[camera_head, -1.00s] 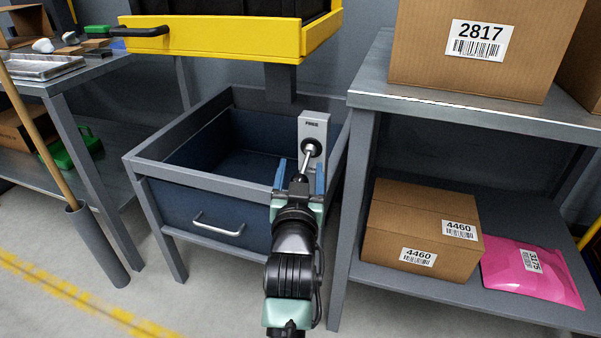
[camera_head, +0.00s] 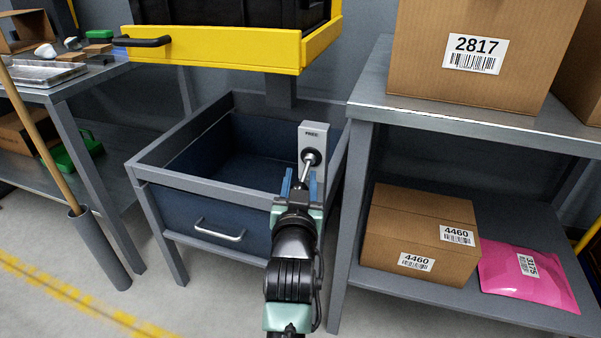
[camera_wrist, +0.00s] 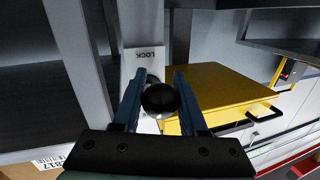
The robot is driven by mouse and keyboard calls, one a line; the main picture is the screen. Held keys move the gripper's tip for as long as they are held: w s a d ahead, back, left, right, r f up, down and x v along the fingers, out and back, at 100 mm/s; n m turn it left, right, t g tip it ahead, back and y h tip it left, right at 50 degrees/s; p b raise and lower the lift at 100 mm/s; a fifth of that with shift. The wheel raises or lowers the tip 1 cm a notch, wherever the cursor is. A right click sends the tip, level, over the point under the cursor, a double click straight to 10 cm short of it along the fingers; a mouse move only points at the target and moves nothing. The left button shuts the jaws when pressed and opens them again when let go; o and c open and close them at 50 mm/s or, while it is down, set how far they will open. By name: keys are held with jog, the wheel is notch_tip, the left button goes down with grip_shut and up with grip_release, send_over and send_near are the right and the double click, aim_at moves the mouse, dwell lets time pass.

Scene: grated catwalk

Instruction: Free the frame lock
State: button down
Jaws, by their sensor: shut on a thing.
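My gripper (camera_head: 300,179) is shut on the lever's black ball knob, with a blue finger on each side. In the wrist view the knob (camera_wrist: 160,100) sits between the fingers, and a LOCK label shows on the plate (camera_wrist: 150,56) beyond it. The knob is mostly hidden in the head view.
A blue open-topped drawer unit (camera_head: 190,205) stands just left of the lock. A grey shelf bench (camera_head: 470,115) with cartons (camera_head: 420,232) and a pink bag (camera_head: 520,275) is close on the right. A pole (camera_head: 40,140) in a tube stands at far left.

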jog(key=r+p, duration=0.1)
jog(key=p, duration=0.1)
jog(key=g+p, duration=0.1)
jog(key=p, duration=0.2)
jog(key=shift+s+r+g, duration=0.2)
jog(key=shift+r+g, duration=0.1)
jog(key=shift+r, duration=0.05)
jog(key=g+p, duration=0.2)
jog(key=p, duration=0.4)
jog(key=r+m+g+y+p, duration=0.1)
jog(key=g+p, duration=0.1)
jog(key=p, duration=0.4)
jog(key=r+g+p, duration=0.1)
jog(key=g+p, duration=0.2)
jog(key=p, duration=0.3)
jog(key=shift+s+a+m+y, duration=0.1)
jog(key=shift+s+m+y, duration=0.2)
jog(key=shift+m, duration=0.1)
jog(key=shift+f, duration=0.15)
jog(key=shift+c, duration=2.3)
grip_release()
jog(key=shift+w, duration=0.1)
